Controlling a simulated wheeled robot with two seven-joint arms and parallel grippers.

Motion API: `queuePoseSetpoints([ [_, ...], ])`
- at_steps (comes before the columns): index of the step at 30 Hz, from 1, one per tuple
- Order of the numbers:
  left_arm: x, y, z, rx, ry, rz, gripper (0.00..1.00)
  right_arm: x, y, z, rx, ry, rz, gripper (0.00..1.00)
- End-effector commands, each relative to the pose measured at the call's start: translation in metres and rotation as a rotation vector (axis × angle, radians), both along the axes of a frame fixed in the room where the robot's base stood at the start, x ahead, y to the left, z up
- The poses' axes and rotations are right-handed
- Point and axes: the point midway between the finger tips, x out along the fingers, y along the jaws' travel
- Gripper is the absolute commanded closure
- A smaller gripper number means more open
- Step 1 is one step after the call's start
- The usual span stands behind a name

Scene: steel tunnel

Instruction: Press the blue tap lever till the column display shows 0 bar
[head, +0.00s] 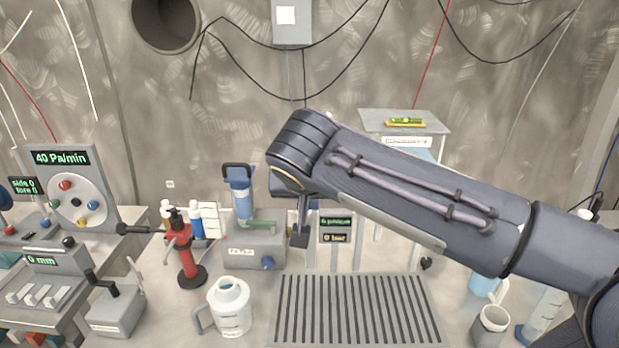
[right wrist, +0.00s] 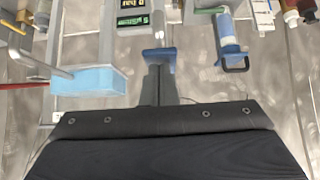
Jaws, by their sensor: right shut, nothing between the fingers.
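The column display (head: 335,229) stands behind the bench's grooved tray, with a green line above an amber line ending in "bar". Its digit is too small to read surely. It also shows upside down in the right wrist view (right wrist: 132,20). A blue lever-like piece (right wrist: 158,58) lies right at the tips of my right gripper (right wrist: 158,82) in that view; whether they touch cannot be told. In the head view my right gripper (head: 300,236) points down, shut and empty, just left of the display. There my forearm hides most of the area around the lever. My left gripper is out of view.
A blue-topped vessel (head: 240,195) stands on a grey box (head: 250,248) with a blue knob, left of my gripper. A red stand (head: 183,255) and a white jug (head: 230,308) are further left and forward. The grooved tray (head: 355,312) is clear.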

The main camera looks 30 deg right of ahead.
Motion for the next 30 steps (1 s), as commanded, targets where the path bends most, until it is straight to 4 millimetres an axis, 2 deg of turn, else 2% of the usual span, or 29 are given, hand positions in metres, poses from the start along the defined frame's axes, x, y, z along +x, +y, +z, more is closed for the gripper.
queuePoseSetpoints([
  [11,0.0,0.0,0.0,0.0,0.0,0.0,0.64,0.0,0.0,-0.001,0.0,0.003,0.0,1.0],
  [22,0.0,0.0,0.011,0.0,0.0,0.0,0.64,0.0,0.0,0.015,0.0,0.002,0.0,1.0],
  [30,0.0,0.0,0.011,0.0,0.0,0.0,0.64,0.0,0.0,0.015,0.0,0.002,0.001,1.0],
])
